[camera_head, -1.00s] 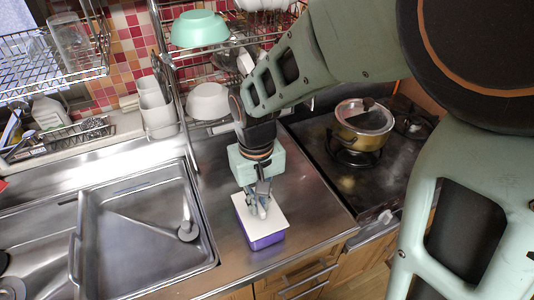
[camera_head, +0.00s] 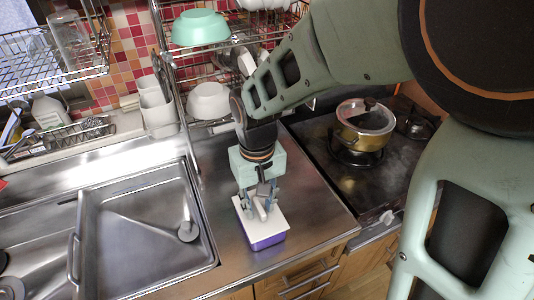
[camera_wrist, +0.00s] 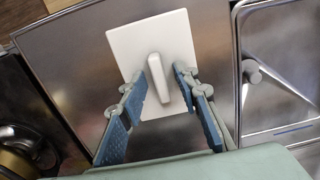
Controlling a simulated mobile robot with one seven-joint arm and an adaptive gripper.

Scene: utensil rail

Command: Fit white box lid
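The white lid (camera_head: 274,224), a flat square plate with an upright bar handle (camera_wrist: 158,78), lies on top of the purple box (camera_head: 266,242) on the steel counter. It looks roughly level and lined up with the box. The purple front side shows below its edge in the head view. In the wrist view the lid (camera_wrist: 128,40) hides the box. My gripper (camera_head: 260,207) is just above the lid, with its fingers spread on both sides of the handle. The wrist view shows gaps between the handle and both fingers.
The sink (camera_head: 140,235) is left of the box, and the stove with a gold pot (camera_head: 364,125) is to the right. A dish rack with a green bowl (camera_head: 201,28) and a white bowl (camera_head: 209,101) stands behind. The counter around the box is clear.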

